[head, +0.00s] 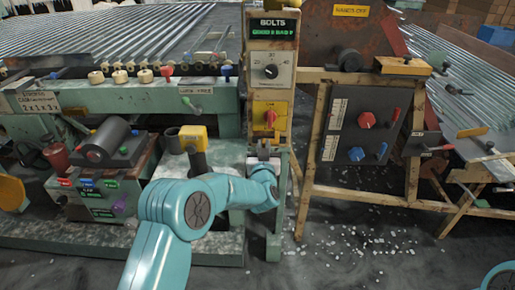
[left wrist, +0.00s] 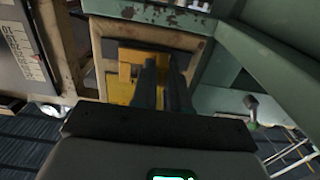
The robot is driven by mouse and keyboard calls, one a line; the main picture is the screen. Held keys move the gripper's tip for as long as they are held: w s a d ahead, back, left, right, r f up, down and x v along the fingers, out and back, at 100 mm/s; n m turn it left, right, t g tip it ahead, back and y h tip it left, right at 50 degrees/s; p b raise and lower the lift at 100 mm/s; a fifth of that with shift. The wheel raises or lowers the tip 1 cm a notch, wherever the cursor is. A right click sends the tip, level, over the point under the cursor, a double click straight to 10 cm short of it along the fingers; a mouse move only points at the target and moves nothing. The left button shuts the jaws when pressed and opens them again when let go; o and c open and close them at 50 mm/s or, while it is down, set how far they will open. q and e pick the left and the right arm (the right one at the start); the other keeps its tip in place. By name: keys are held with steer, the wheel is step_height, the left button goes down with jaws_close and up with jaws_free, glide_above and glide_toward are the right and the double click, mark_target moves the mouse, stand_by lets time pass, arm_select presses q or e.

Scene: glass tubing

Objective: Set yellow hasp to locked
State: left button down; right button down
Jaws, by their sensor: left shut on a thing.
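A yellow hasp plate (head: 270,108) with a red handle (head: 271,117) is on the narrow post, below the dial. My left gripper (head: 263,147) is at the post, just below the red handle. In the left wrist view the dark fingers (left wrist: 163,82) are close together in front of the yellow plate (left wrist: 124,72). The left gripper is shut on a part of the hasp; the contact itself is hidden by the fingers. The red handle does not show clearly in the wrist view. My right gripper is out of view.
Above the plate is a panel with a black dial (head: 270,71). To the right, a wooden frame carries a grey panel (head: 362,125) with red and blue knobs. Glass bits litter the floor.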

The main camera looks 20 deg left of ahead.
arm_select(q)
steer(key=shift+w+d+r, duration=0.1)
steer(key=shift+d+r, duration=0.05)
steer(key=shift+d, duration=0.15)
steer(key=c, duration=1.3)
jaws_free()
steer(key=shift+o, duration=0.9)
steer(key=shift+w+d, duration=0.1)
steer(key=p+v, duration=0.1)
steer(key=v, duration=1.5)
steer(key=shift+s, duration=0.25)
